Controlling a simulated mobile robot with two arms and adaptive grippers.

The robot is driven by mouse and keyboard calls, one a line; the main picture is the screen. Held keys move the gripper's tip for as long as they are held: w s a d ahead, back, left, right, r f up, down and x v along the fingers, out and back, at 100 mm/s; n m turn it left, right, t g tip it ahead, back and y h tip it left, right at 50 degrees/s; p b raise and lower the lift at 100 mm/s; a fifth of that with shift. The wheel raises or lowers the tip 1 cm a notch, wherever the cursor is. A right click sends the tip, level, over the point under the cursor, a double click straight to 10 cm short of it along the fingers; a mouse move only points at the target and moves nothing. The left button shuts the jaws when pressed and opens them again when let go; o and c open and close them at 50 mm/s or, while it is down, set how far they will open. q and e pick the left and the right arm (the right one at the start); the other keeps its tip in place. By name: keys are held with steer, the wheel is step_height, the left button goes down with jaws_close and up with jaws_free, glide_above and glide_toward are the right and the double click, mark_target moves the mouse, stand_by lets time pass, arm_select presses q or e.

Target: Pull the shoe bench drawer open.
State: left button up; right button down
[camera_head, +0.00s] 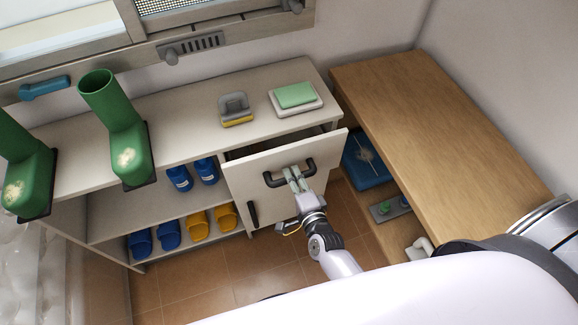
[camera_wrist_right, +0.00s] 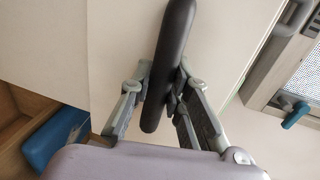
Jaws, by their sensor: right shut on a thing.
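The shoe bench (camera_head: 185,135) is a pale, low unit in the head view. Its drawer front (camera_head: 240,172) stands out from the bench, with a dark gap showing between it and the bench top, so the drawer is partly open. The drawer has a dark bar handle (camera_head: 272,180), which also shows in the right wrist view (camera_wrist_right: 172,50). My right gripper (camera_head: 297,180) is shut on this handle, one finger on each side of it in the wrist view (camera_wrist_right: 160,92). The inside of the drawer is mostly hidden. My left gripper is not in view.
Green boots (camera_head: 125,145), a grey-and-yellow brush (camera_head: 234,108) and a green block on a white dish (camera_head: 297,103) stand on the bench top. Blue and yellow slippers (camera_head: 195,226) fill the shelves. A wooden table (camera_head: 440,130) stands close on the right.

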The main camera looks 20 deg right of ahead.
steer(key=s+p, duration=0.1)
steer(key=s, duration=1.4)
steer(key=shift+d+p, duration=0.25)
steer(key=shift+p, duration=0.1)
steer(key=c, duration=1.5)
jaws_free()
steer(key=s, duration=0.4)
steer(key=s+r, duration=0.1)
steer(key=s, duration=0.3)
steer(key=s+r, duration=0.1)
steer(key=s, duration=0.2)
steer(key=shift+s+d+r, duration=0.15)
steer(key=shift+s+d, duration=0.05)
steer(key=shift+s, duration=0.2)
